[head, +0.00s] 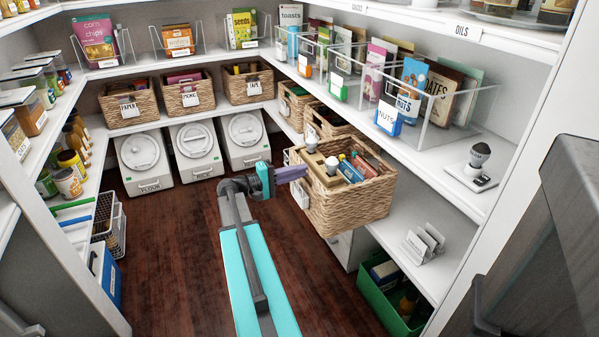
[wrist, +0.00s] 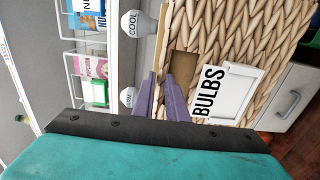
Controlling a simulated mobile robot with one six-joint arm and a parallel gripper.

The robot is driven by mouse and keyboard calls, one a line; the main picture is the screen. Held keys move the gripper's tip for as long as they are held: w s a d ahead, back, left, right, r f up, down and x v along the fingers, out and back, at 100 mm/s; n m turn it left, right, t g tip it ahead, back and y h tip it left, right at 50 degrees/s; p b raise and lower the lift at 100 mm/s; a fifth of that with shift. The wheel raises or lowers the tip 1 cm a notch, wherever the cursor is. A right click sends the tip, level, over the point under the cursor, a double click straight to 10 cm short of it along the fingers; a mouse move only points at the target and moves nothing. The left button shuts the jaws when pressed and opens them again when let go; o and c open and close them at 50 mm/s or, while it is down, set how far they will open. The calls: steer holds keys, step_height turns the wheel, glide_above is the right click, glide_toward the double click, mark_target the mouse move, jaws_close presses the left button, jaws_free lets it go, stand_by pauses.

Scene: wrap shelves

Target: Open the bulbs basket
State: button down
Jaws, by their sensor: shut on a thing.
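The bulbs basket (head: 350,212) is a woven tan basket on the right-hand lower shelf. It juts out past the shelf edge over the aisle, with bulbs and small boxes inside. In the wrist view its woven front (wrist: 240,40) carries a white label reading BULBS (wrist: 210,92), beside a brown handle opening. My gripper (head: 302,172) has purple fingers and is at the basket's front rim. In the wrist view the fingers (wrist: 163,82) are shut on the rim by the handle opening. The fingertips' inner contact is partly hidden.
Two more baskets (head: 328,122) sit behind it on the same shelf. A green crate (head: 378,300) stands below on the floor. A clear bin of packets (head: 440,130) is on the shelf above. The dark wooden floor (head: 180,250) in the aisle is largely free.

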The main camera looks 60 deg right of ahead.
steer(key=shift+w, duration=0.1)
stand_by(0.3)
steer(key=c, duration=1.8)
jaws_free()
steer(key=shift+d, duration=0.1)
steer(key=shift+o, duration=0.2)
steer(key=p+v, duration=0.1)
steer(key=v, duration=1.2)
steer(key=shift+w+a, duration=0.15)
steer(key=shift+a, duration=0.15)
